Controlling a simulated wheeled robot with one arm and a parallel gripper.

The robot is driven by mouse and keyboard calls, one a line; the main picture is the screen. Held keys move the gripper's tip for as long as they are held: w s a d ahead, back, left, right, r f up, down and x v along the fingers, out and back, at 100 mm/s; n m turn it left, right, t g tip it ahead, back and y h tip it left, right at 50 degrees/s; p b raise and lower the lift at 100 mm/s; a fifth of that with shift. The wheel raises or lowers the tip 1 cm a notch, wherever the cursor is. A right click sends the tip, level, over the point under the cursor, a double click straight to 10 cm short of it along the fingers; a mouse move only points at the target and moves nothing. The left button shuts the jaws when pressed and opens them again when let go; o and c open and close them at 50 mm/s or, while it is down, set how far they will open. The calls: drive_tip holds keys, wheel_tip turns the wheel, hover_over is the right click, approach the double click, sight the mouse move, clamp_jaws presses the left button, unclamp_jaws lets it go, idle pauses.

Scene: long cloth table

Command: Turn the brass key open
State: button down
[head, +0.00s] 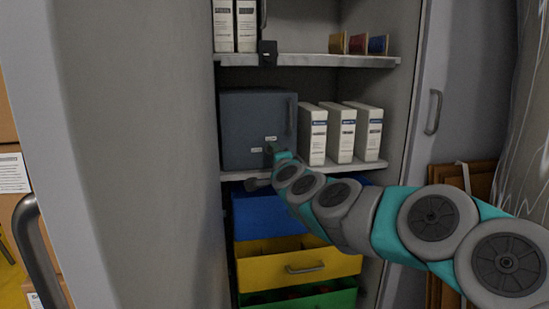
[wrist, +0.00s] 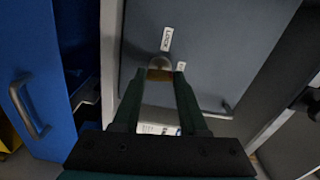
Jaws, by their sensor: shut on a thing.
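The brass key (wrist: 160,73) shows in the wrist view as a small golden-brown piece at a round fitting on the front of a dark grey metal box. My gripper (wrist: 160,79) is shut on the key, one finger on either side of it. A white label reading LOCK (wrist: 167,39) is beside the key, and a second white label (wrist: 181,66) is close to the right fingertip. In the head view my gripper (head: 271,152) reaches the lower front of the grey box (head: 245,120). The key is hidden there. The box door looks closed.
The box stands on a cabinet shelf (head: 300,170), with several white binders (head: 343,133) close on its right. Blue (head: 270,212), yellow (head: 300,268) and green drawers lie below. The box has a vertical handle (head: 289,116) on its right.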

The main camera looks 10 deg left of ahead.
drive_tip(key=shift+m, duration=0.6)
drive_tip(key=shift+c, duration=2.2)
unclamp_jaws()
drive_tip(key=v, duration=0.7)
drive_tip(key=shift+s+d, duration=0.25)
drive_tip(key=shift+s, duration=0.1)
